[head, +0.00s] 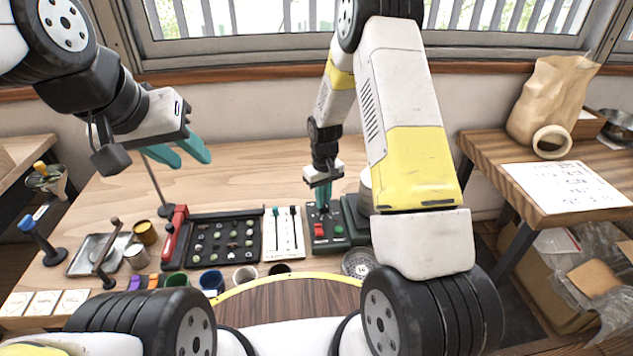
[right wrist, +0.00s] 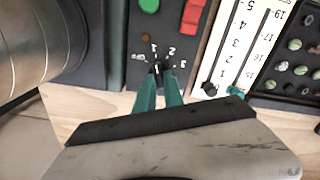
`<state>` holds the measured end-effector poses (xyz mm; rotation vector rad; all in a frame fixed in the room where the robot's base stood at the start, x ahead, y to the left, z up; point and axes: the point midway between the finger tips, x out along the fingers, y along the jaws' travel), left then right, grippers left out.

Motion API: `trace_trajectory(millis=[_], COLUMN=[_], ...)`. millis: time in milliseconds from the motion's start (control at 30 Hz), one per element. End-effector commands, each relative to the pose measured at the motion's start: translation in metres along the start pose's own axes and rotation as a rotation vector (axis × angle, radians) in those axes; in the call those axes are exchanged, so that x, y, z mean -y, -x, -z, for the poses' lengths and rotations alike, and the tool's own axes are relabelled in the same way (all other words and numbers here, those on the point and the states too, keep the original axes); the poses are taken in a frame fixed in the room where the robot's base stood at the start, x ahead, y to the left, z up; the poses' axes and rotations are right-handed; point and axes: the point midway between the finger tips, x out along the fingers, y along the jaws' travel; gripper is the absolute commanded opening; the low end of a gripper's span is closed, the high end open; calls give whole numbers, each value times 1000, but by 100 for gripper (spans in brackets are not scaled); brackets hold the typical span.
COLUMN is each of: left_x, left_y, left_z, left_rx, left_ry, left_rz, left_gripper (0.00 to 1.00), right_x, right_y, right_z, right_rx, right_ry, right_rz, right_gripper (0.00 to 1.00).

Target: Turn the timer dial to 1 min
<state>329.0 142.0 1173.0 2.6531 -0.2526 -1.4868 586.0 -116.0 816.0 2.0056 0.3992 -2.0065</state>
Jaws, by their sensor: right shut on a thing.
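A dark green control box (head: 328,232) with a red switch (head: 319,230) and a green button (head: 339,230) stands on the bench. In the right wrist view the timer dial (right wrist: 160,67) sits at its edge, ringed by pale marks including 1, 2 and 3. My right gripper (right wrist: 160,75) is shut on the dial, its teal fingertips on either side. The fingers hide most of the dial, so I cannot tell where its pointer stands. In the head view the right gripper (head: 323,200) points down at the box. My left gripper (head: 194,163) is open and empty above the bench.
A white slider panel (head: 283,233) and a black sample tray (head: 254,259) lie left of the box. A red-handled tool (head: 173,232), several cups and a metal tray (head: 77,265) are further left. A large metal cylinder (right wrist: 35,40) stands close beside the box.

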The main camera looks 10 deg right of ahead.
Motion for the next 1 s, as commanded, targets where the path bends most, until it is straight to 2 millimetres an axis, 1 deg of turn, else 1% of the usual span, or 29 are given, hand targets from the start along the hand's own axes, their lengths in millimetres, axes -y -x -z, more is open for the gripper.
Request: trace_trajectory(millis=[200,600,633,667,700,733,1000], left_x=[0,0,0,0,0,0,0], left_y=[0,0,0,0,0,0,0], left_z=[0,0,0,0,0,0,0], left_rx=[0,0,0,0,0,0,0], left_ry=[0,0,0,0,0,0,0], left_rz=[0,0,0,0,0,0,0], left_gripper=[36,36,36,36,36,36,36], right_x=[0,0,0,0,0,0,0], right_y=[0,0,0,0,0,0,0], right_z=[0,0,0,0,0,0,0], right_rx=[0,0,0,0,0,0,0], right_ry=[-43,-48,-48,-48,-48,-48,-47], right_rz=[0,0,0,0,0,0,0], right_gripper=[0,0,17,22,30,35,35])
